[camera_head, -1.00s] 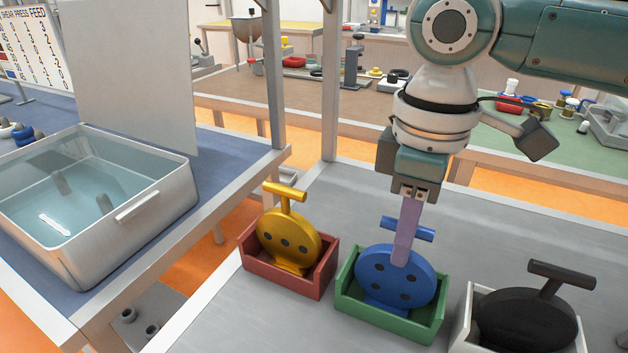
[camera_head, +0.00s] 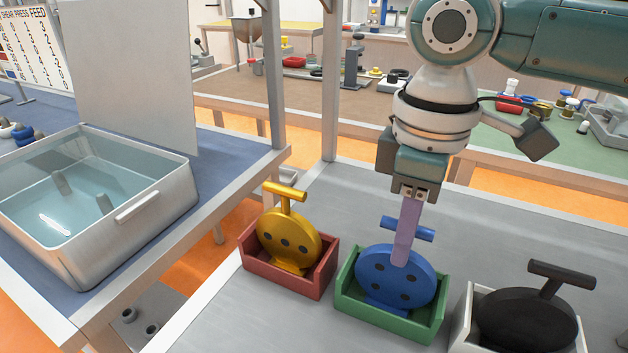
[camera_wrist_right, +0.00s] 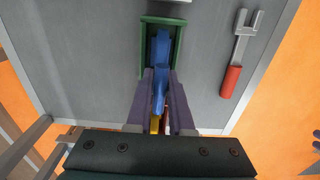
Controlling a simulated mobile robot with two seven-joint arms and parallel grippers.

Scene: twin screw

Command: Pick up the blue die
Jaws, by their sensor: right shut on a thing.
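The blue die (camera_head: 382,277) is a round disc with dark holes and a T-shaped handle. It stands upright in a green open box (camera_head: 390,323) on the grey table. My right gripper (camera_head: 405,240) comes down from above, its purple fingers shut on the blue die at its handle. In the right wrist view the fingers lie on both sides of the blue die (camera_wrist_right: 160,82), with the green box (camera_wrist_right: 143,48) around its lower part. My left gripper is not in view.
A yellow die (camera_head: 288,240) stands in a red box (camera_head: 290,278) to the left. A black die (camera_head: 525,320) stands in a white box (camera_head: 462,320) to the right. A water-filled metal tub (camera_head: 150,215) is at the left. A red-handled tool (camera_wrist_right: 232,80) lies on the table.

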